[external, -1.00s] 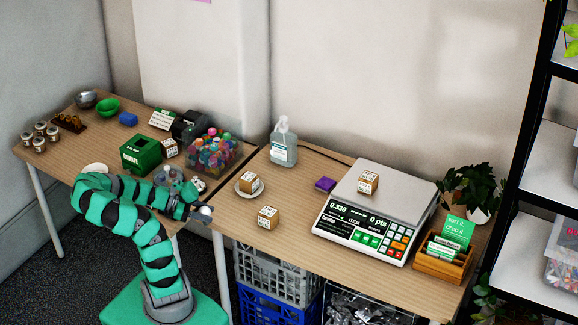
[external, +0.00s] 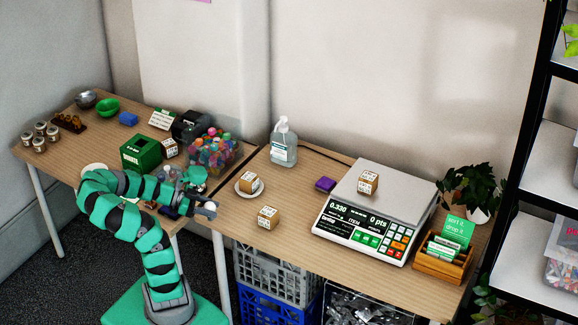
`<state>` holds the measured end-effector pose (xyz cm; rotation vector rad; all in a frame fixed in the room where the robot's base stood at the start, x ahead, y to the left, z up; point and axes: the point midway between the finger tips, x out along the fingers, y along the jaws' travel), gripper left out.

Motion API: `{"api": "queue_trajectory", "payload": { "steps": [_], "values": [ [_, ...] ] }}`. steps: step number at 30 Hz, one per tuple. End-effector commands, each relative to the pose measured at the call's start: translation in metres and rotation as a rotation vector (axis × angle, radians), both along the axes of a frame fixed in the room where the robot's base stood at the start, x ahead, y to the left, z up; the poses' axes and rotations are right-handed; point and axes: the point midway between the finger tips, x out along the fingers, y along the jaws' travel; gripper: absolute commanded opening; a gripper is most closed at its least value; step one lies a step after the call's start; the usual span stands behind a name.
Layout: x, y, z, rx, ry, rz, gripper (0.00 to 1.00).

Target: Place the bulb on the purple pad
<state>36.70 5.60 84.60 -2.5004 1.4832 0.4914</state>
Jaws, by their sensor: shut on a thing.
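My gripper (external: 204,210) is at the end of the green arm, over the left edge of the right table. It is shut on a small pale thing at its tip, which looks like the bulb (external: 211,206). The bulb is small here, and the fingers hide part of it. The purple pad (external: 325,184) lies on the right table, left of the scale and well to the right of my gripper. Nothing is seen on the pad.
A small box stands on a white saucer (external: 237,189), and another box (external: 268,217) stands in front of it. A pump bottle (external: 284,142) is behind. The scale (external: 397,194) carries a box. A bin of colourful items (external: 213,153) is behind the arm.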

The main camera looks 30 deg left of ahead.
Motion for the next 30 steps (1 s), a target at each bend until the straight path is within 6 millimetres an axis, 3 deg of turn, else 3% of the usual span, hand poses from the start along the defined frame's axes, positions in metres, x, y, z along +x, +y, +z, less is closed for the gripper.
{"api": "queue_trajectory", "payload": {
  "steps": [17,30],
  "values": [
    [0.106,-0.034,0.011,-0.006,0.006,-0.019,0.25],
    [0.181,-0.091,0.016,-0.004,0.010,-0.034,0.25]
  ]
}}
